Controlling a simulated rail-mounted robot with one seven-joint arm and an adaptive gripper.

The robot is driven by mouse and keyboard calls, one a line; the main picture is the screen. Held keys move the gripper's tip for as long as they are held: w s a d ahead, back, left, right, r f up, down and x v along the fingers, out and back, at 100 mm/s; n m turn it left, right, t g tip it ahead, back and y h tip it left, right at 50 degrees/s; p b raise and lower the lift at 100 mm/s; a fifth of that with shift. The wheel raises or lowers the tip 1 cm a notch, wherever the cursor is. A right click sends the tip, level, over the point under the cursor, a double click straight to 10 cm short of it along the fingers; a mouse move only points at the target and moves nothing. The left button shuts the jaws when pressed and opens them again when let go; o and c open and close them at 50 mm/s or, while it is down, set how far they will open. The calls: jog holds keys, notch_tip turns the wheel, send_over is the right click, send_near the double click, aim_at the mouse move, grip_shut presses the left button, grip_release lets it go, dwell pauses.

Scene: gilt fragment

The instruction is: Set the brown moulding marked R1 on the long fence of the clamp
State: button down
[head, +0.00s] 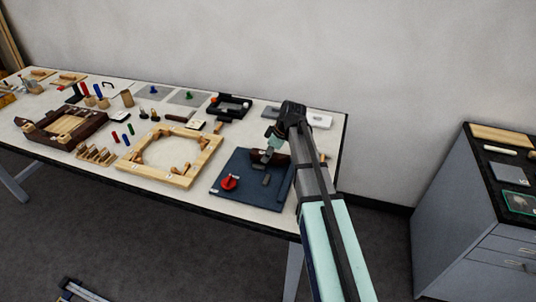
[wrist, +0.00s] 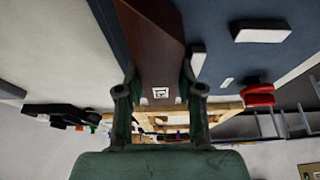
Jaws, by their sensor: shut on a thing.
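My gripper (wrist: 160,100) is shut on a brown moulding (wrist: 150,45), one finger on each side. A small square black-and-white mark shows on the moulding near the fingers; I cannot read R1 on it. In the head view my gripper (head: 269,147) is over the back part of the clamp's blue board (head: 237,163), and part of the moulding (head: 282,158) shows beside it. The clamp has a red knob (head: 228,183) and a grey block (head: 266,180). The knob (wrist: 258,95) also shows in the wrist view. I cannot tell whether the moulding touches the board or a fence.
A light wooden frame (head: 126,164) lies left of the clamp. A black tray (head: 229,102) and a white item (head: 318,119) stand behind it. Further left are a dark brown frame (head: 37,129) and several small tools. A grey cabinet (head: 447,200) stands apart at the right.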

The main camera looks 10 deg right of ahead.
jog(key=shift+s+f+b, duration=0.25)
jog(key=shift+f+b, duration=0.1)
jog(key=shift+f, duration=0.25)
jog(key=c, duration=1.9)
grip_release()
jog(key=shift+s+f, duration=0.2)
jog(key=shift+f, duration=0.2)
jog(key=shift+s+f+b, duration=0.1)
jog(key=shift+b, duration=0.25)
jog(key=o, duration=1.2)
jog(key=shift+o, duration=0.2)
jog(key=shift+w+f, duration=0.3)
jog(key=shift+w, duration=0.1)
jog(key=shift+s+r, duration=0.1)
jog(key=shift+r, duration=0.15)
jog(key=shift+r, duration=0.25)
